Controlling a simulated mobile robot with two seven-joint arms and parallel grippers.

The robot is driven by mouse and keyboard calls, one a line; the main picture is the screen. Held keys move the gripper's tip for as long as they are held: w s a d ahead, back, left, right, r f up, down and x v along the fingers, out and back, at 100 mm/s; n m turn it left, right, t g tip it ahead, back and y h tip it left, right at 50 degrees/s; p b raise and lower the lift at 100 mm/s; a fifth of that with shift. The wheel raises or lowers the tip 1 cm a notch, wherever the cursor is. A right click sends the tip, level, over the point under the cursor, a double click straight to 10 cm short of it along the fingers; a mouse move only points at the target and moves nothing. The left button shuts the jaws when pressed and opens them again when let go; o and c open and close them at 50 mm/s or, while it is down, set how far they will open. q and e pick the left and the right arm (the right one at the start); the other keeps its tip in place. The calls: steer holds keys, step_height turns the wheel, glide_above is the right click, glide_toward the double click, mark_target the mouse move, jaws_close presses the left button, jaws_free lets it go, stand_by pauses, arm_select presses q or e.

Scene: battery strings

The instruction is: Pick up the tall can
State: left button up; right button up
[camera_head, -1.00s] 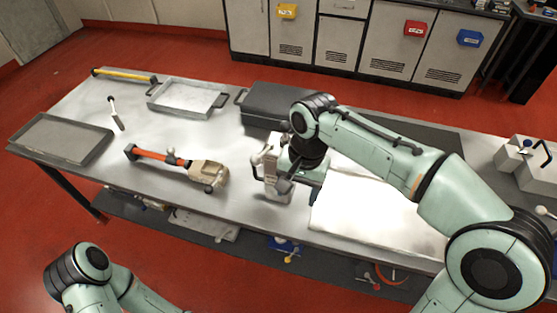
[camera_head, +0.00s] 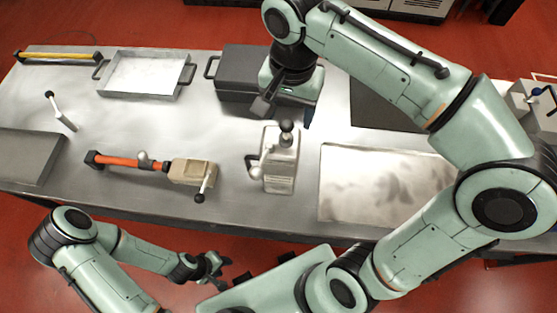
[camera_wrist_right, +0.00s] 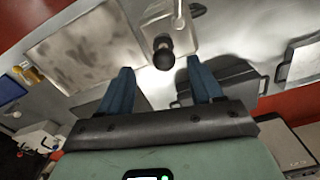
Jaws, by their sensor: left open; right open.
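A pale metal can (camera_head: 281,170) with a round dark knob and a side lever stands on the metal workbench (camera_head: 225,120), right of the orange-handled tool. I take it for the tall can. In the right wrist view its pale body (camera_wrist_right: 182,32) and dark knob (camera_wrist_right: 163,54) lie at the top, just beyond my fingertips. My right gripper (camera_head: 284,113) is open and empty at the can's far side, apart from it. Its two blue fingers (camera_wrist_right: 160,72) show spread in the wrist view. My left gripper (camera_head: 222,268) is open and empty off the bench's front edge.
An orange-handled tool (camera_head: 150,165) lies left of the can. A stained flat plate (camera_head: 375,190) lies to its right. A dark lidded box (camera_head: 240,85) stands behind, next to a shallow tray (camera_head: 148,78). A small white-handled tool (camera_head: 60,112) and a grey tray (camera_head: 25,155) are at left.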

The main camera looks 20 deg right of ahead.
mark_target(286, 136)
steer(key=f, duration=0.6)
steer(key=f+b, duration=0.1)
steer(key=f, duration=0.2)
steer(key=shift+w+a, duration=0.1)
steer(key=shift+w, duration=0.15)
steer(key=shift+r, duration=0.1)
jaws_close()
steer(key=shift+r, duration=0.1)
stand_by(0.8)
